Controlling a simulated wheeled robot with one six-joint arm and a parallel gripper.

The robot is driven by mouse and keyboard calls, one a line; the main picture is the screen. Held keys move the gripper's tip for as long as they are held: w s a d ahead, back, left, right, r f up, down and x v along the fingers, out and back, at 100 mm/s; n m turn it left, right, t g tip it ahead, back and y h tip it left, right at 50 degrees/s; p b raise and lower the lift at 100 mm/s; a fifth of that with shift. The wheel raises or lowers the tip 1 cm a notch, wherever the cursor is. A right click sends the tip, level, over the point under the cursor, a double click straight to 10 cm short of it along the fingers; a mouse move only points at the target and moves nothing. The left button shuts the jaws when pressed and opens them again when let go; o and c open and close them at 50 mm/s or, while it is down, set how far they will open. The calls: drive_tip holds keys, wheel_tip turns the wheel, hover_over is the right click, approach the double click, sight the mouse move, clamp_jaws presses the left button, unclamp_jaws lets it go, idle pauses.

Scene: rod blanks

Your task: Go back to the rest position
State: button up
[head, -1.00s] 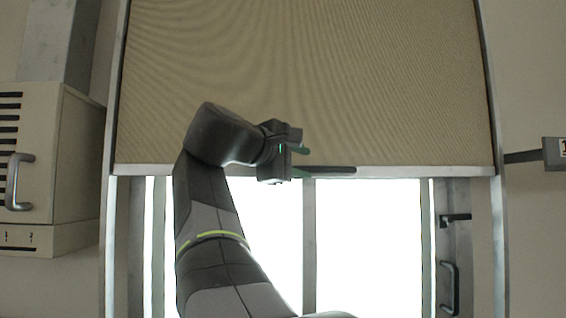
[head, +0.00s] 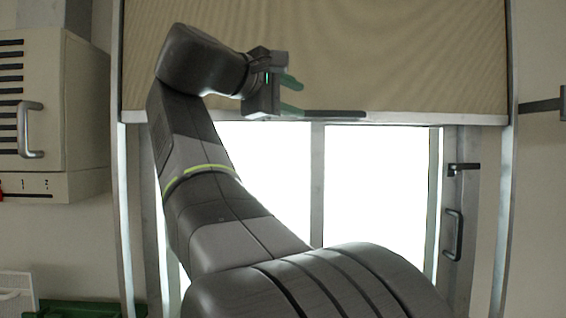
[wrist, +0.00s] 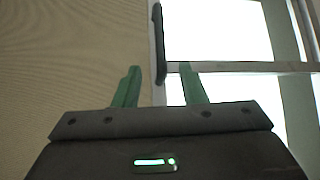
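My gripper (head: 296,94) is in the upper middle of the head view, raised in front of the lower edge of a beige blind. Its two green fingers point to the right and stand apart with nothing between them. In the wrist view my gripper (wrist: 160,86) also shows its green fingers spread and empty. No rod blank shows in any view.
The beige blind (head: 400,50) hangs over a bright window (head: 375,190) with a dark handle (head: 452,234) at its right. A beige cabinet (head: 75,110) is on the left wall. A green container (head: 75,309) shows at the lower left.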

sight(330, 113)
drive_tip(key=shift+w+d, duration=0.1)
drive_tip(key=p+x, duration=0.2)
drive_tip(key=x, duration=1)
drive_tip(key=shift+p, duration=0.3)
drive_tip(key=shift+x, duration=0.8)
